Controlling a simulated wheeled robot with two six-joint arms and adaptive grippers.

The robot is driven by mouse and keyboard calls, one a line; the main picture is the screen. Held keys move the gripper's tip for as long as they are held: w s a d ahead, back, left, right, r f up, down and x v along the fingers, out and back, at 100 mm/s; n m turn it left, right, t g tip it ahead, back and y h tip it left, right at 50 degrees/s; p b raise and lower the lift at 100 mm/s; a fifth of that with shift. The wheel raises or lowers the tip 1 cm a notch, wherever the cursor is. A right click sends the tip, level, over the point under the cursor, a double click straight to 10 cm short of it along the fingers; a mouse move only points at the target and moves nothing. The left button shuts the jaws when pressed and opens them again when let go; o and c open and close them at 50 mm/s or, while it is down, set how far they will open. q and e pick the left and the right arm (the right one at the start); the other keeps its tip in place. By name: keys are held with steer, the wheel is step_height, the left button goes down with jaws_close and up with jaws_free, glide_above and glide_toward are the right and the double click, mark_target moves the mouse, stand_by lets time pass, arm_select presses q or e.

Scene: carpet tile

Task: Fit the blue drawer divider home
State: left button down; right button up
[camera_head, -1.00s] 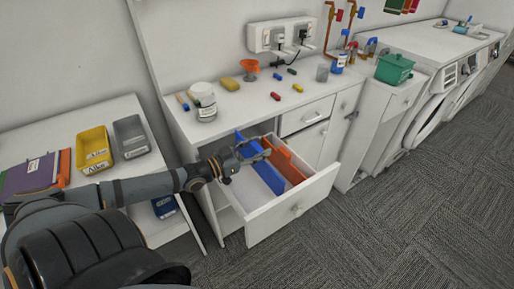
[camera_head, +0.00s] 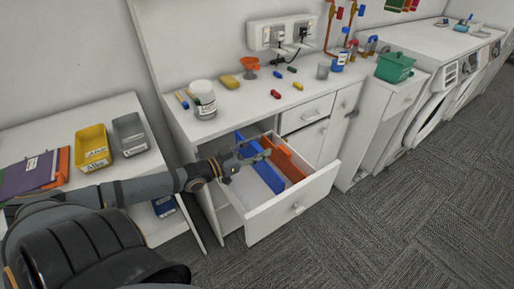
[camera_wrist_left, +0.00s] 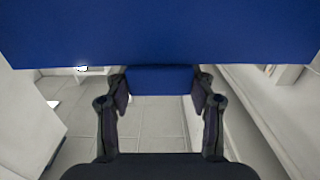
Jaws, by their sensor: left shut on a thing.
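The blue drawer divider (camera_head: 266,172) stands on edge in the open white drawer (camera_head: 301,203), left of and roughly parallel to an orange divider (camera_head: 285,160). My left gripper (camera_head: 253,156) comes in from the left over the drawer and is shut on the blue divider. In the left wrist view the divider (camera_wrist_left: 160,35) spans the top of the picture, and a blue part of it sits between the two fingers (camera_wrist_left: 160,82). The gripper hides part of the divider, and its lower edge is hard to see. My right gripper is not in view.
The counter above holds a white jar (camera_head: 203,100), a yellow sponge (camera_head: 229,82), an orange cup (camera_head: 250,66) and small coloured pieces. A yellow tray (camera_head: 92,147) and a grey tray (camera_head: 130,135) sit on the left table. The carpet right of the drawer is clear.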

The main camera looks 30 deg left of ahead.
arm_select(q)
steer(key=shift+f+b, duration=0.3)
steer(key=shift+f, duration=0.05)
steer(key=shift+c, duration=2)
jaws_free()
